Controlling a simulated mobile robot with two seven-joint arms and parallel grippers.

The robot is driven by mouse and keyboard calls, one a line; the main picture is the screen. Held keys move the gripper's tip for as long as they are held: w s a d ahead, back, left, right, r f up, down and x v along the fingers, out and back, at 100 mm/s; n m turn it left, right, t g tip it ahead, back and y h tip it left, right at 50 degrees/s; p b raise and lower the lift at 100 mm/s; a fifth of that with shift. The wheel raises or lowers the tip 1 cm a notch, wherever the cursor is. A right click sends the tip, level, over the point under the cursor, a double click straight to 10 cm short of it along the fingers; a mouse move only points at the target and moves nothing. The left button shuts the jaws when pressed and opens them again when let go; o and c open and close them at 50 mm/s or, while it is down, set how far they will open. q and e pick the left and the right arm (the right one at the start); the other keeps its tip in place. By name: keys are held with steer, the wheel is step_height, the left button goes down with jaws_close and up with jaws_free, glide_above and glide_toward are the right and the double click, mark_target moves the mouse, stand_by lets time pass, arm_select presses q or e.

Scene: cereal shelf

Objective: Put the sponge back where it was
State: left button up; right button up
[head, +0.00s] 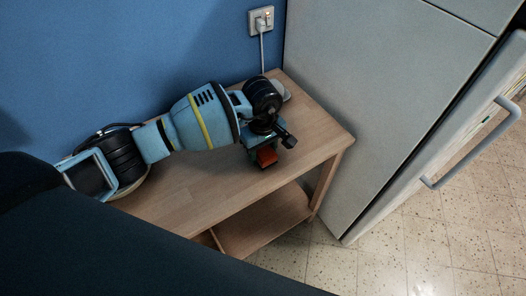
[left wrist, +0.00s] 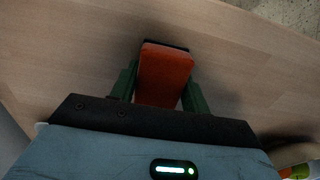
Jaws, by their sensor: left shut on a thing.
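An orange-red sponge (left wrist: 166,75) with a dark edge is between the green fingers of my left gripper (left wrist: 164,90) in the left wrist view. In the head view the sponge (head: 266,156) shows below my left gripper (head: 270,145), over the right part of the wooden table (head: 200,194). The gripper is shut on the sponge. I cannot tell whether the sponge touches the tabletop. My right gripper is not in view.
A grey fridge (head: 370,90) with a handle stands right of the table. A blue wall with a socket (head: 261,20) and a plugged cable is behind. A pale object (head: 284,92) lies at the table's back right, partly hidden by my arm. The table has a lower shelf (head: 262,222).

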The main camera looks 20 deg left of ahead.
arm_select(q)
steer(key=shift+f, duration=0.3)
steer(key=shift+f, duration=0.1)
steer(key=shift+s+f+b, duration=0.15)
steer(key=shift+f+b, duration=0.15)
steer(key=shift+f, duration=0.05)
